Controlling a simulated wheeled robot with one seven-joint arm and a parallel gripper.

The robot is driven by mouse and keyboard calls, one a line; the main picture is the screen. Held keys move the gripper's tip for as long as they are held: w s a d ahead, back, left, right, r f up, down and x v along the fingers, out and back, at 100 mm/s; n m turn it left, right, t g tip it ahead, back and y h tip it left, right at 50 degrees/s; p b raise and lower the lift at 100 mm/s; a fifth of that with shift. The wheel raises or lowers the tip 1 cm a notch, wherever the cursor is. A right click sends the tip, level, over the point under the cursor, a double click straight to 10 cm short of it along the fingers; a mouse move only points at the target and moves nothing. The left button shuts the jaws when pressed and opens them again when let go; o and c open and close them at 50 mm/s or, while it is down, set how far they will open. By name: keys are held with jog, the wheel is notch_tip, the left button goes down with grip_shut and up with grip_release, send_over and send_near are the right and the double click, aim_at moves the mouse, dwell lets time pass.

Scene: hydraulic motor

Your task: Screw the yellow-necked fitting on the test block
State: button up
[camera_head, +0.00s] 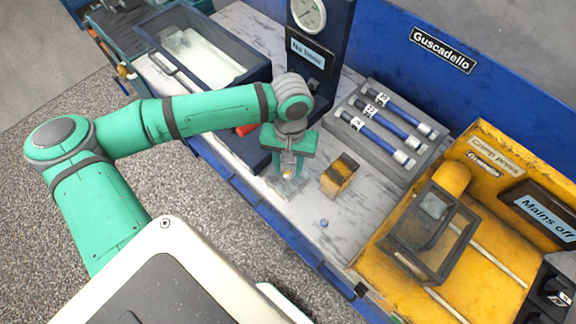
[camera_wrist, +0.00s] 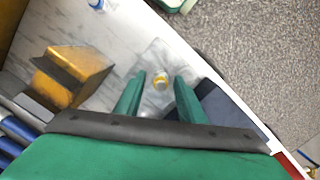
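A small fitting with a yellow neck ring (camera_wrist: 160,82) stands on a pale, clear-looking plate (camera_wrist: 153,57) on the bench. My gripper (camera_wrist: 160,75) is open, pointing down, with its fingertips on either side of the fitting and gaps showing. I cannot tell its height above the fitting. In the head view my gripper (camera_head: 288,172) hides part of the fitting and plate. A yellow-and-black block (camera_head: 340,175) sits just right of my gripper; it also shows in the wrist view (camera_wrist: 72,75). Which thing is the test block is not labelled.
A dark blue gauge stand (camera_head: 318,50) marked "No hoses" rises behind my gripper. A small blue-ringed fitting (camera_head: 323,223) lies near the bench front. Blue hoses lie in a grey tray (camera_head: 420,165) at the back. A yellow crimp press (camera_head: 375,265) fills the right.

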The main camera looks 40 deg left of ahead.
jog(key=shift+s, duration=0.15)
jog(key=n, duration=0.4)
jog(key=shift+h, duration=0.3)
jog(key=n, duration=0.3)
jog(key=shift+n+t, duration=0.3)
jog(key=shift+n, duration=1.3)
jog(key=shift+n, duration=0.3)
jog(key=n+t, duration=0.1)
jog(key=n, duration=0.7)
jog(key=shift+w+n+t, duration=0.2)
jog(key=shift+n+t, duration=0.1)
jog(key=shift+n, duration=0.6)
